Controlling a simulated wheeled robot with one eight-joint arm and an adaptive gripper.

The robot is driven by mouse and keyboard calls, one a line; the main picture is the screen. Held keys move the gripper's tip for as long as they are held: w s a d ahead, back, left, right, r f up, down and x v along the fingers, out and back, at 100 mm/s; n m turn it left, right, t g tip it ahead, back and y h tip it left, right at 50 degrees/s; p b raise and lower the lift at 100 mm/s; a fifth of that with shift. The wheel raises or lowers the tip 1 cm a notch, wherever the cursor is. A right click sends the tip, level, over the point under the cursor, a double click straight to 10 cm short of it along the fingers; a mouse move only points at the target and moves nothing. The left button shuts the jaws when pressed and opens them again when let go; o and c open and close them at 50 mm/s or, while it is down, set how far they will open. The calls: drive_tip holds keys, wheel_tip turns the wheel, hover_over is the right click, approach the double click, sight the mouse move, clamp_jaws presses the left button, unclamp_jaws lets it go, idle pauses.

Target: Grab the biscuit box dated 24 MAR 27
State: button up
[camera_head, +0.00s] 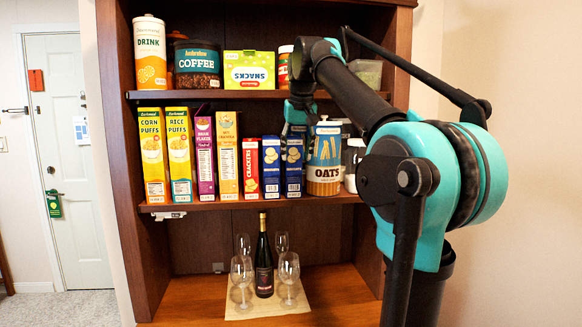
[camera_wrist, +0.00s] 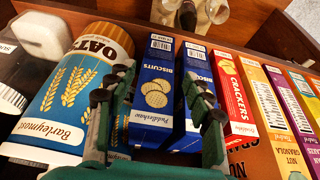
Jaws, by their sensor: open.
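Two blue biscuit boxes stand side by side on the middle shelf: the left one (camera_head: 271,166) beside the red crackers box, the right one (camera_head: 293,168) beside the oats canister. In the wrist view the order is reversed: the right box (camera_wrist: 154,95) is next to the oats and the left box (camera_wrist: 192,120) next to the crackers. Each has a small white label; the dates are too small to read. My gripper (camera_wrist: 157,74) is open and empty. Its fingers show either side of the right box, one toward the oats, the other over the left box.
The oats canister (camera_head: 324,160) and the red crackers box (camera_head: 251,168) flank the biscuit boxes closely. More cereal boxes stand to the left. The upper shelf (camera_head: 225,95) is just above. A wine bottle (camera_head: 264,262) and several glasses stand below.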

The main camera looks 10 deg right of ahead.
sight(294, 145)
drive_tip(key=w, duration=0.4)
drive_tip(key=shift+w, duration=0.35)
drive_tip(key=shift+w+f, duration=0.3)
drive_tip(key=shift+f, duration=0.3)
drive_tip(key=shift+c, duration=0.2)
clamp_jaws()
